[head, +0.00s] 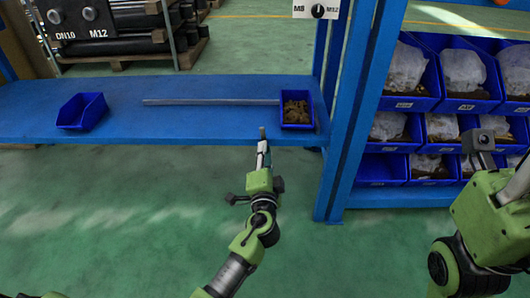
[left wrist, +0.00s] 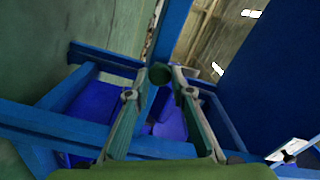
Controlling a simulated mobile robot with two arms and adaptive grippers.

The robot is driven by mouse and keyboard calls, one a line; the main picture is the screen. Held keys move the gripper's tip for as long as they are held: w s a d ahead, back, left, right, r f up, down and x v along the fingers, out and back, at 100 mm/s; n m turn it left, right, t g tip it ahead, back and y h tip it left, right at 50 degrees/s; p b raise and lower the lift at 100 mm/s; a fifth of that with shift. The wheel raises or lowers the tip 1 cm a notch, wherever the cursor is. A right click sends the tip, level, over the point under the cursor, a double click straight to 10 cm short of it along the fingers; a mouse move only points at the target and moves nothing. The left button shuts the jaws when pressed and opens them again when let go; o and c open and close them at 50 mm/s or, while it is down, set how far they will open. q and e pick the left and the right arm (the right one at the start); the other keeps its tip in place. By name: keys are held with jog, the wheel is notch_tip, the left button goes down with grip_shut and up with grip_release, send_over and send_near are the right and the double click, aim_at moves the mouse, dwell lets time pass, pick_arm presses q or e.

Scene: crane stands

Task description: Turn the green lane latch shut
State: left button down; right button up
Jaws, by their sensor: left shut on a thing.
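My left gripper (head: 263,148) reaches up to the front edge of the blue shelf in the head view, near its right end. Its fingers are shut on a small dark green piece with a rounded end, seen between the fingertips (left wrist: 160,88) in the left wrist view. This green piece (left wrist: 160,73) may be the green lane latch; its lower part and mounting are hidden. In the head view a small upright brownish piece (head: 262,132) shows at the fingertips. My right arm shows at the right edge of the head view, but its fingers do not show.
The blue shelf (head: 190,125) bears an empty blue bin (head: 82,111), a long grey bar (head: 200,102) and a blue bin of brownish parts (head: 297,124). A blue post (head: 350,120) stands right of it. Beyond are racked bins (head: 465,95).

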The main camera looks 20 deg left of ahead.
pick_arm(q)
jog(key=shift+d, duration=0.1)
dwell(0.5)
jog(key=c, duration=1.8)
grip_release()
jog(key=v, duration=1.2)
